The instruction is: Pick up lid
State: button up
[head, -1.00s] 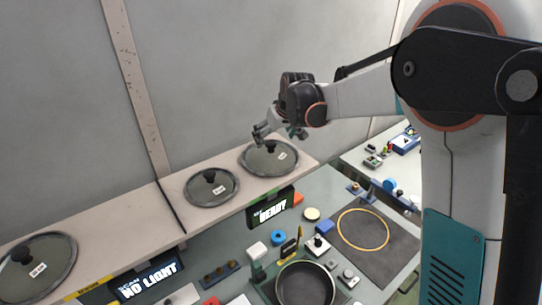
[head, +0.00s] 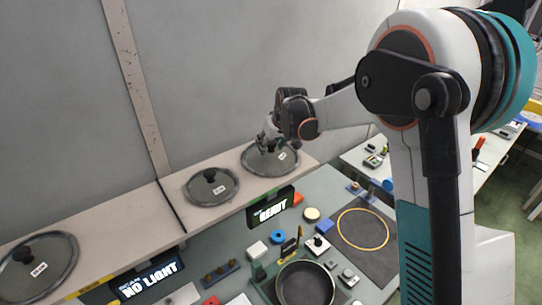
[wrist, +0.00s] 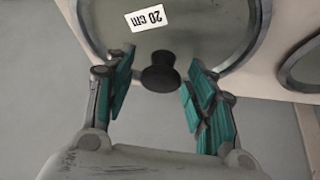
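Three glass lids with black knobs lie on the shelf. The right lid (head: 285,167) is under my gripper (head: 268,146) in the head view. In the wrist view this lid (wrist: 190,30) carries a "20 cm" label, and its black knob (wrist: 160,72) stands just ahead of and between the two teal-padded fingers of my gripper (wrist: 156,92). The fingers are apart and do not touch the knob. The middle lid (head: 224,193) lies to its left, and the left lid (head: 55,265) lies at the shelf's left end.
The shelf (head: 130,215) runs along the wall. Below it stand a "READY" sign (head: 271,207), a "NO LIGHT" sign (head: 150,275) and a dark pan (head: 305,285) on the workbench. A dark mat with a yellow ring (head: 363,230) lies to the right. Small blocks and knobs clutter the bench.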

jog(key=shift+s, duration=0.15)
grip_shut()
